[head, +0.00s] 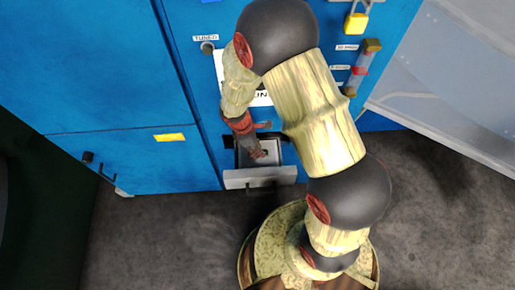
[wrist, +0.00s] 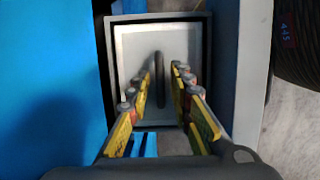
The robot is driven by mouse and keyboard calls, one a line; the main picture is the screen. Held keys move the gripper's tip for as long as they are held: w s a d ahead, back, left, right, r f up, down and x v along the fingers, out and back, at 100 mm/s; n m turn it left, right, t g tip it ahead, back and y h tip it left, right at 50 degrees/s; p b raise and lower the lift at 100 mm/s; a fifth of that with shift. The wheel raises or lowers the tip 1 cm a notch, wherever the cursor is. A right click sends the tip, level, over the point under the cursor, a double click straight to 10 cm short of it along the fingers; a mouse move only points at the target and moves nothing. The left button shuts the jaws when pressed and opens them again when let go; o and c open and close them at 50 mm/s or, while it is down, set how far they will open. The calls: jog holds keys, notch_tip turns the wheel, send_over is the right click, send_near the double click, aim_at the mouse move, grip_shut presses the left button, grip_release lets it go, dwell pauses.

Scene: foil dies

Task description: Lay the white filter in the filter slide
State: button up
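The filter slide is an open drawer (head: 258,178) low in the blue cabinet, with a pale front. In the wrist view its dark frame (wrist: 113,75) surrounds a pale square plate (wrist: 135,45), which looks like the white filter lying flat inside. A dark upright bar shape shows over the plate's middle; I cannot tell handle from shadow. My gripper (head: 260,155) points down into the slide. In the wrist view my gripper (wrist: 162,75) has its yellow-padded fingers apart over the plate. Nothing is clearly clamped between them. The fingers hide part of the plate's near side.
The blue cabinet (head: 100,80) fills the left and back. A yellow padlock (head: 355,22) and a red-and-brass fitting (head: 362,65) are on its front at right. A pale translucent panel (head: 450,80) stands at far right. The dark floor (head: 160,240) in front looks clear.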

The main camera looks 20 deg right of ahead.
jog(key=shift+o, duration=0.2)
jog(key=p+v, duration=0.5)
jog(key=v, duration=0.8)
dwell(0.4)
